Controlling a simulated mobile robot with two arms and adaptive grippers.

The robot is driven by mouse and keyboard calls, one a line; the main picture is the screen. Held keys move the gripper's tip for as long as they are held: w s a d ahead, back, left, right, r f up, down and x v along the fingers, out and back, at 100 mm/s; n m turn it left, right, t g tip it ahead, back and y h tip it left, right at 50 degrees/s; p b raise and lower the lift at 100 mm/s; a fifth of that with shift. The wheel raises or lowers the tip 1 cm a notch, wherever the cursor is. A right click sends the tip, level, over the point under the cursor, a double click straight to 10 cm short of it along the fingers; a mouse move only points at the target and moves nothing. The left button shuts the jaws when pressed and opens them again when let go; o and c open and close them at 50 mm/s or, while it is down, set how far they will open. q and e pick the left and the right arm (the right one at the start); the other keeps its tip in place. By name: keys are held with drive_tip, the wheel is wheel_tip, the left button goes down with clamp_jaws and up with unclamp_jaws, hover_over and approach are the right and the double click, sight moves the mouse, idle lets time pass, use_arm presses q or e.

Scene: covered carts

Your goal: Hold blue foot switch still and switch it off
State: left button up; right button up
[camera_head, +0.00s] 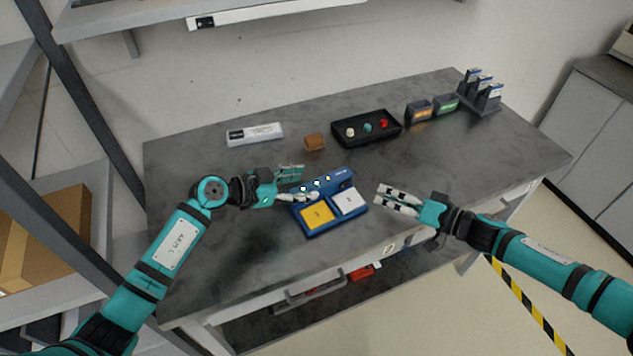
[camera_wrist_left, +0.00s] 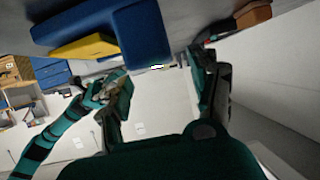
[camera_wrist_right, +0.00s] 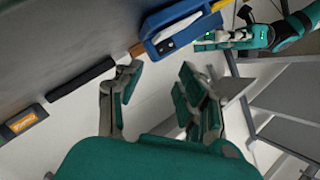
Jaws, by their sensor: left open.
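The blue foot switch (camera_head: 327,227) lies on the grey table, with a yellow pedal (camera_head: 317,214) on the left and a white pedal (camera_head: 349,201) on the right. Small lights show along its raised back part. My left gripper (camera_head: 301,184) is open at the back left corner, its lower finger overlapping the edge; I cannot tell whether it touches. In the left wrist view the blue body (camera_wrist_left: 148,32) looms large beyond the fingers. My right gripper (camera_head: 383,198) is open and empty, just right of the switch. The switch shows at the top of the right wrist view (camera_wrist_right: 158,22).
Behind are a white labelled box (camera_head: 255,134), a brown block (camera_head: 314,142) and a black tray (camera_head: 388,135) with several knobs. Small labelled bins (camera_head: 419,112) and a rack (camera_head: 481,103) stand at the back right. The table's front left is clear.

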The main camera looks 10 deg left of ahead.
sight(317, 183)
use_arm(q)
drive_tip(key=x, duration=0.5)
